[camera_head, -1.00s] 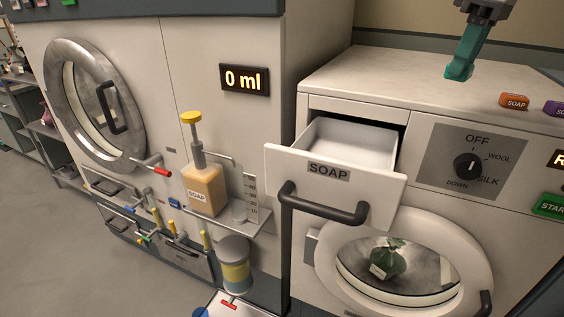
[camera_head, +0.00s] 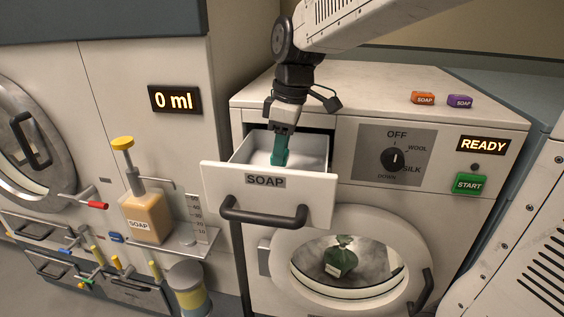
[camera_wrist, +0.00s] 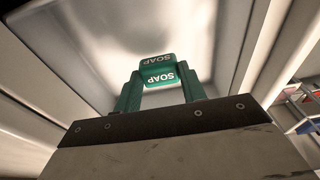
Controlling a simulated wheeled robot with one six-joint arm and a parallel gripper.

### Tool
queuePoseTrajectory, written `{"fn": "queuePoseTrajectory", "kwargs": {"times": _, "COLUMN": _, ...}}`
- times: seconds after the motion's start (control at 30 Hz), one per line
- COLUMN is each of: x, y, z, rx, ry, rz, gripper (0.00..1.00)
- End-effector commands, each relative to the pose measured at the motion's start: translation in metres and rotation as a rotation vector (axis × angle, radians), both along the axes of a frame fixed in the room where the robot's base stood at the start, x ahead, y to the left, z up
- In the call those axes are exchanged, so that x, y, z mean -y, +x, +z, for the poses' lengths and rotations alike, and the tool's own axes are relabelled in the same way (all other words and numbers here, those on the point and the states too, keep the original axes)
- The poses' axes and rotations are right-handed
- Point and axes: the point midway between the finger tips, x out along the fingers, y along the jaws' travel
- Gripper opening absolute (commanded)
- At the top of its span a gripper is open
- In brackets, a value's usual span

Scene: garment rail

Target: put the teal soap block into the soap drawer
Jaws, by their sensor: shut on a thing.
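The soap drawer (camera_head: 318,197) is pulled open at the upper left of the washing machine, its white tray showing behind the front marked SOAP. My gripper (camera_head: 280,155) points down into the drawer's opening, between its side walls. In the wrist view, the teal soap block (camera_wrist: 158,71), lettered SOAP, is held between the green fingers of my gripper (camera_wrist: 157,84), which are shut on it. The pale drawer interior lies around and beyond it. In the head view the block blends with the fingers. I cannot tell whether it touches the drawer floor.
Orange (camera_head: 423,98) and purple (camera_head: 460,101) soap blocks lie on the machine's top. The drawer handle (camera_head: 263,212) sticks out in front. To the left are a soap pump bottle (camera_head: 147,216) on a shelf and a 0 ml display (camera_head: 174,99). The round door (camera_head: 350,262) is below the drawer.

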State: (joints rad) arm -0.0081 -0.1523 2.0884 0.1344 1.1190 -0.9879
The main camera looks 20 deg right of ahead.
Motion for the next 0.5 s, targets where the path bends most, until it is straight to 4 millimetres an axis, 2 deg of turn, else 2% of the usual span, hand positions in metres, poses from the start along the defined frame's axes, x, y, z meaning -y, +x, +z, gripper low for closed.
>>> {"fn": "queuePoseTrajectory", "kwargs": {"times": 0.27, "x": 0.000, "y": -0.001, "z": -0.034, "rx": -0.004, "ry": 0.000, "rz": -0.002, "gripper": 0.16}}
{"fn": "queuePoseTrajectory", "kwargs": {"times": 0.5, "x": 0.000, "y": 0.000, "z": -0.036, "rx": 0.000, "ry": 0.000, "rz": -0.001, "gripper": 0.16}}
